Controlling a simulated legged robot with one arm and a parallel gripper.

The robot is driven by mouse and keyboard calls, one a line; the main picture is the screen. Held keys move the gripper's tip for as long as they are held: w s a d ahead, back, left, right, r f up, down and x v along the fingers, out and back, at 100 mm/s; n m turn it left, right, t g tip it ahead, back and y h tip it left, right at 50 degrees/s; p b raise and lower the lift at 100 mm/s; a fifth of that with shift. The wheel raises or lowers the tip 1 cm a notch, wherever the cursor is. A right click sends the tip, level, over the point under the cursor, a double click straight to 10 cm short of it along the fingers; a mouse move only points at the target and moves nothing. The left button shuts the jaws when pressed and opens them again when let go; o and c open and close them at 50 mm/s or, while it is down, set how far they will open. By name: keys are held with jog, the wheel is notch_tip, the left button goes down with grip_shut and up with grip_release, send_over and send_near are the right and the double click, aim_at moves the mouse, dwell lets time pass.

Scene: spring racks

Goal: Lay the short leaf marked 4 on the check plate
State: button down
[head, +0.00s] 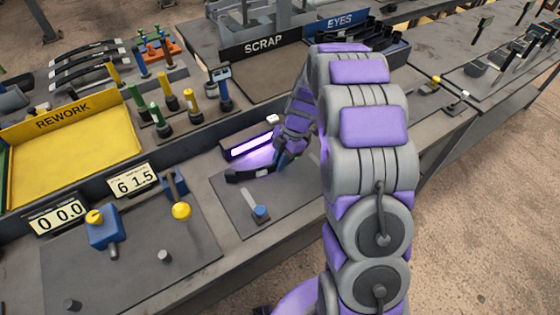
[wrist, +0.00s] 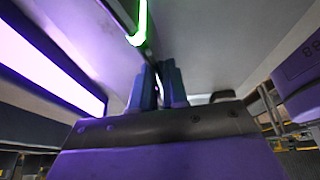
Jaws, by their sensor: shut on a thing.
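My gripper (head: 283,160) is low over the grey plate (head: 290,200) in front of the glowing purple light bar. It is shut on a dark, slightly curved leaf (head: 246,175), which reaches out to the left along the light bar. A small pale mark shows on the leaf, too small to read. I cannot tell whether the leaf touches the plate. In the wrist view my two blue fingers (wrist: 160,88) are close together, and a dark strip with a bright green edge (wrist: 141,28) runs up from them. Whether this plate is the check plate is not readable.
The light bar (head: 248,144) stands just behind the leaf. A blue lever (head: 260,212) stands on the plate's front. The yellow REWORK tray (head: 75,150), number displays (head: 132,182) and SCRAP bin (head: 265,42) lie around. Several coloured-handled tools (head: 190,102) stand behind left.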

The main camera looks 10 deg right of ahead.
jog(key=shift+w, duration=0.1)
dwell(0.7)
jog(key=c, duration=0.6)
grip_release()
jog(key=shift+f, duration=0.1)
jog(key=shift+r+p, duration=0.3)
jog(key=shift+r, duration=3.75)
jog(key=s+r+m+h, duration=0.1)
jog(key=s+r+m, duration=0.2)
jog(key=s+m, duration=0.4)
jog(key=s+r+m+h, duration=0.1)
jog(key=s+r+m, duration=0.2)
jog(key=s+m, duration=0.5)
jog(key=s+r+m+h, duration=0.2)
jog(key=s+m, duration=0.5)
jog(key=s, duration=1.3)
jog(key=shift+s+d+r+m, duration=0.1)
jog(key=shift+r+m, duration=0.2)
jog(key=shift+r, duration=0.55)
